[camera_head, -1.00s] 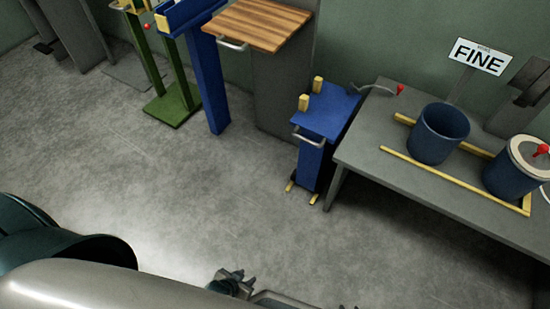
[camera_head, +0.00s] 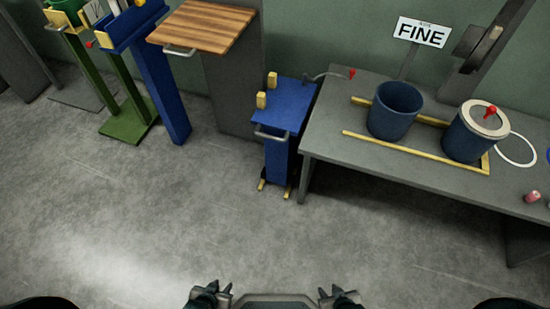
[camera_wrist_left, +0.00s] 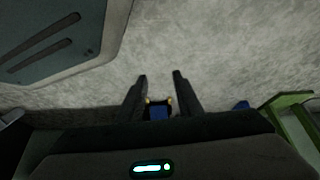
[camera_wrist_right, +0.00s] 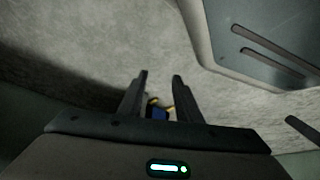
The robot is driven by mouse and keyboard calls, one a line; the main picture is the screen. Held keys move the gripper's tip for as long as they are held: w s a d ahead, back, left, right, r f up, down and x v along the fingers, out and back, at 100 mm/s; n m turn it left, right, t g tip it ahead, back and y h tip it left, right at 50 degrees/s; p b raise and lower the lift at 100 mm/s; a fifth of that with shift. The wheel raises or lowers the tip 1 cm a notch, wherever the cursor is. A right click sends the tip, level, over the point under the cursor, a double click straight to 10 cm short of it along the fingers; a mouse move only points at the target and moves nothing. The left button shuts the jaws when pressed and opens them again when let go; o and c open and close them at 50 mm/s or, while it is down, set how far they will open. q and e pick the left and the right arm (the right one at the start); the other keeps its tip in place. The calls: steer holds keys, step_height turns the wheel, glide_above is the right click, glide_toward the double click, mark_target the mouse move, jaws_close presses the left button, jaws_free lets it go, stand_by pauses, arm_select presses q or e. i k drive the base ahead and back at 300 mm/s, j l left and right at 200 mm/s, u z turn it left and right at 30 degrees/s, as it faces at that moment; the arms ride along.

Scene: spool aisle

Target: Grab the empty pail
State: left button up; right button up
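An open blue pail (camera_head: 394,112) with a dark inside stands upright on the grey table, between yellow rails. No contents show in it, though its bottom is hidden. A second blue pail (camera_head: 470,138) to its right has a pale lid with a red knob. My left gripper (camera_head: 210,290) and my right gripper (camera_head: 339,292) are low in the head view, far from both pails. Their fingers stand apart with nothing between them in the left wrist view (camera_wrist_left: 160,78) and the right wrist view (camera_wrist_right: 160,78).
A wood-topped cabinet (camera_head: 205,27) and green stand (camera_head: 128,120) are farther left. The floor (camera_head: 190,215) in front is clear.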

mark_target(396, 105)
steer(key=i+l, duration=0.1)
steer(key=l, duration=1.35)
steer(key=i+l, duration=0.15)
steer(key=l, duration=0.6)
steer(key=i+l, duration=0.1)
steer(key=l, duration=0.65)
